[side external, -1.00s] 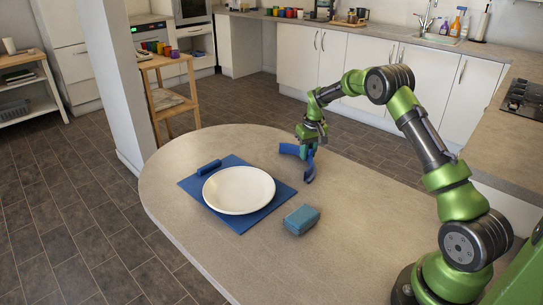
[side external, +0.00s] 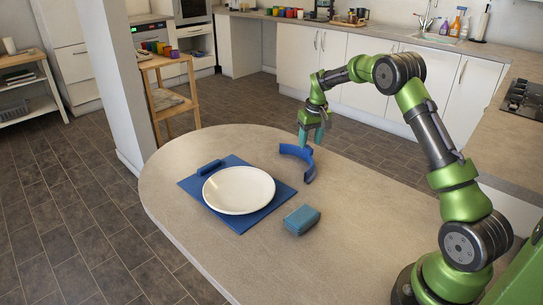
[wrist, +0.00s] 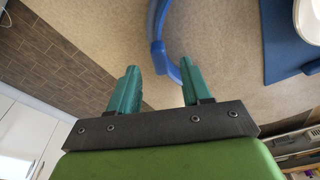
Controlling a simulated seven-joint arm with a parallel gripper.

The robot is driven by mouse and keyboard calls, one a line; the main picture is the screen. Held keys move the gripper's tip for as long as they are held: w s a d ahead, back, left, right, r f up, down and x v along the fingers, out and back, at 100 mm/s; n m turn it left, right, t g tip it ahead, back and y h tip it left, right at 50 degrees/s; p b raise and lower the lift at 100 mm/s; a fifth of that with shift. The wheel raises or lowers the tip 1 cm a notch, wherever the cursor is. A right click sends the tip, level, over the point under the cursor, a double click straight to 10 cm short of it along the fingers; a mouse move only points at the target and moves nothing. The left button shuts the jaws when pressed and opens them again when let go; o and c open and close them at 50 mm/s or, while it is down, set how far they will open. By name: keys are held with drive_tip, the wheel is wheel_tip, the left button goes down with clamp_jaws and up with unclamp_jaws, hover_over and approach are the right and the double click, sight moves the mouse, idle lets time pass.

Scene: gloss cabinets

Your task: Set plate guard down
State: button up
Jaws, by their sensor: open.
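The plate guard (side external: 309,170) is a blue curved band. It rests on the grey table, to the right of the white plate and apart from it. In the wrist view the guard (wrist: 153,22) shows at the top middle, one end close to my fingertips. My gripper (side external: 311,141) is open and empty, with teal fingers pointing down just behind and above the guard. In the wrist view the two fingers (wrist: 160,68) are spread wide with nothing held between them.
A white plate (side external: 239,188) lies on a blue mat (side external: 246,225), with a small blue block (side external: 209,167) at the mat's back edge. A blue-teal sponge-like block (side external: 301,219) lies to the right of the mat. The table's front and right areas are clear.

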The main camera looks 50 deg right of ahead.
drive_tip(key=s+a+r+t, duration=0.1)
drive_tip(key=s+a+r, duration=0.15)
drive_tip(key=r, duration=0.35)
drive_tip(key=s+a+r, duration=0.1)
drive_tip(key=a+r, duration=0.3)
drive_tip(key=r, duration=0.3)
drive_tip(key=s+a+r+t+y, duration=0.1)
drive_tip(key=s+a+r+t, duration=0.1)
drive_tip(key=s+a+r, duration=0.55)
drive_tip(key=s+a+f+t+y, duration=0.1)
drive_tip(key=s+a+f+t, duration=0.1)
drive_tip(key=s+a, duration=1.1)
drive_tip(key=s+f, duration=0.1)
drive_tip(key=s, duration=0.2)
drive_tip(key=shift+s+t+y, duration=0.15)
drive_tip(key=shift+t+y, duration=0.15)
drive_tip(key=shift+y, duration=0.1)
